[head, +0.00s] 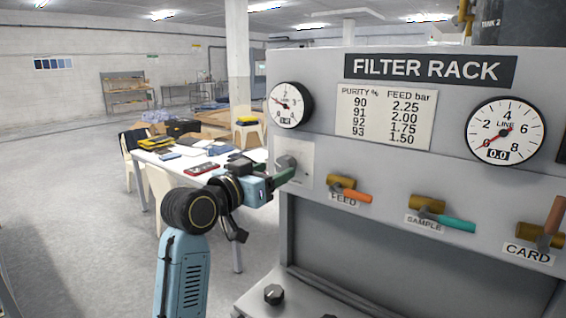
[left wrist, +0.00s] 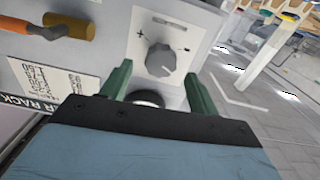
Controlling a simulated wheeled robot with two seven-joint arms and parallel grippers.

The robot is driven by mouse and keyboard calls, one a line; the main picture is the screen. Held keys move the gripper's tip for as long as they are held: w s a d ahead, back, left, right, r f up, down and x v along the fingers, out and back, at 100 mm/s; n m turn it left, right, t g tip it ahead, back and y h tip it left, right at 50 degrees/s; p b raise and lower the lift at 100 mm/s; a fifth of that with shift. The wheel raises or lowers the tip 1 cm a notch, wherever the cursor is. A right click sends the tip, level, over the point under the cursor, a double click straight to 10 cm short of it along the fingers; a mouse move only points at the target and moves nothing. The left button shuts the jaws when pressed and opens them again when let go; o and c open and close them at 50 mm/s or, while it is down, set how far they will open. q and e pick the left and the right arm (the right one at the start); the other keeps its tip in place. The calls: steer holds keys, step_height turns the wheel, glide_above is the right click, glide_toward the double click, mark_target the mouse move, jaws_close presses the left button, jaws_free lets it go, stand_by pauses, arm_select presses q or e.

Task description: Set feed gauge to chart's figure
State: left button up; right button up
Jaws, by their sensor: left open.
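My left gripper (head: 286,175) is open, its green fingers pointing at a grey knob (head: 287,163) on a pale plate left on the filter rack. In the left wrist view the knob (left wrist: 161,60) lies between and just beyond the fingertips (left wrist: 157,75), with plus and minus marks by it; I cannot tell contact. A round white gauge (head: 290,104) above the knob has its red needle toward the left; its small readout is too small to read. The chart (head: 385,118) pairs purity 90, 91, 92, 93 with feed bar 2.25, 2.00, 1.75, 1.50. My right gripper is out of view.
Right of the knob are an orange FEED valve (head: 350,189), a teal SAMPLE valve (head: 441,213) and a brown CARD valve (head: 547,228). A larger LINE gauge (head: 504,132) reads 0.0. A cluttered white table (head: 190,165) stands behind my left arm.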

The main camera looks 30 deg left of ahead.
mark_target(282, 167)
arm_select(q)
steer(key=shift+w+d+p, duration=0.15)
steer(key=shift+w+p, duration=0.2)
steer(key=shift+w, duration=2)
steer(key=c, duration=1)
steer(key=shift+m, duration=0.3)
steer(key=m, duration=0.3)
steer(key=shift+m+p, duration=0.9)
steer(key=shift+m, duration=1.3)
